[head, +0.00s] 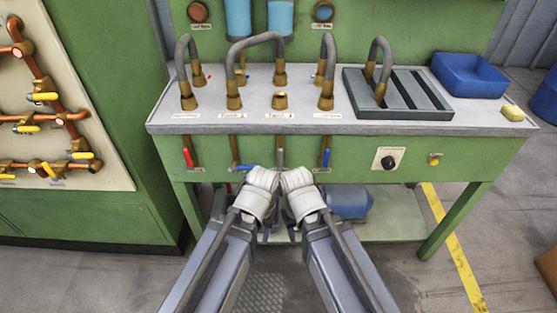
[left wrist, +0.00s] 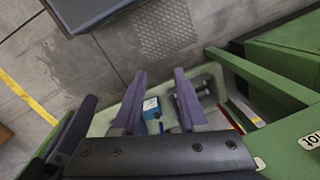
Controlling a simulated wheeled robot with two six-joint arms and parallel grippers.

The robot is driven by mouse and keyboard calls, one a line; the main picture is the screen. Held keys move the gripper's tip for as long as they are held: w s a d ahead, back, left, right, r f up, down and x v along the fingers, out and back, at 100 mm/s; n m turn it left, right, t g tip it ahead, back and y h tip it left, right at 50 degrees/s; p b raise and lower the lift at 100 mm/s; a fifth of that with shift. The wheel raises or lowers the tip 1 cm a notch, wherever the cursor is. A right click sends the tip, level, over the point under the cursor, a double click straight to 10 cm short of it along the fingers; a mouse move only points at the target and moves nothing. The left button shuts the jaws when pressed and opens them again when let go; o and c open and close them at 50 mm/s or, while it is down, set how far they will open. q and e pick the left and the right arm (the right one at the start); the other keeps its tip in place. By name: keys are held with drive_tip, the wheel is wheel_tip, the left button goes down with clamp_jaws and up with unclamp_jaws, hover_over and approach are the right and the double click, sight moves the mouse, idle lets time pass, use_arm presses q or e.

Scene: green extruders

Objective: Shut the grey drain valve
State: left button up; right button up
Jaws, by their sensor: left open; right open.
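The grey drain valve (head: 280,157) is in the middle of the bench's green front panel in the head view. Its lower part is hidden behind my wrists, so I cannot tell how its lever stands. My right gripper (head: 292,231) hangs below its pale wrist, just in front of and below the valve; its fingers are small and dark. My left gripper is beside it on the left, mostly hidden in the head view. In the left wrist view the left gripper (left wrist: 160,75) points its two fingers apart, with nothing held between them.
A red-handled valve (head: 188,157) and blue-handled valves (head: 236,158) (head: 326,157) flank the grey one. A black knob (head: 388,161) is at the right. Bent pipes rise from the bench top (head: 430,126). A blue and white unit (left wrist: 152,112) is on the lower shelf.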

use_arm(q)
drive_tip(key=w+r+h+p, duration=0.1)
drive_tip(key=w+r+p, duration=0.1)
drive_tip(key=r+p, duration=0.1)
drive_tip(key=w+r+h+p, duration=0.1)
drive_tip(key=w+r+p, duration=0.2)
drive_tip(key=w+r+h+p, duration=0.2)
drive_tip(key=r, duration=0.1)
drive_tip(key=shift+w+d+r+t+p, duration=0.2)
drive_tip(key=shift+r+t+p, duration=0.05)
drive_tip(key=shift+t+p, duration=0.15)
clamp_jaws()
drive_tip(key=w+a+r+t+h+p, duration=0.2)
drive_tip(key=w+a+r+h+p, duration=0.1)
drive_tip(key=w+r+p, duration=0.4)
wheel_tip(320, 180, up, 4)
drive_tip(key=w, duration=0.2)
drive_tip(key=shift+w+a+r+t+h+p, duration=0.2)
drive_tip(key=shift+w+t+h+p, duration=0.1)
drive_tip(key=shift+t+h, duration=0.1)
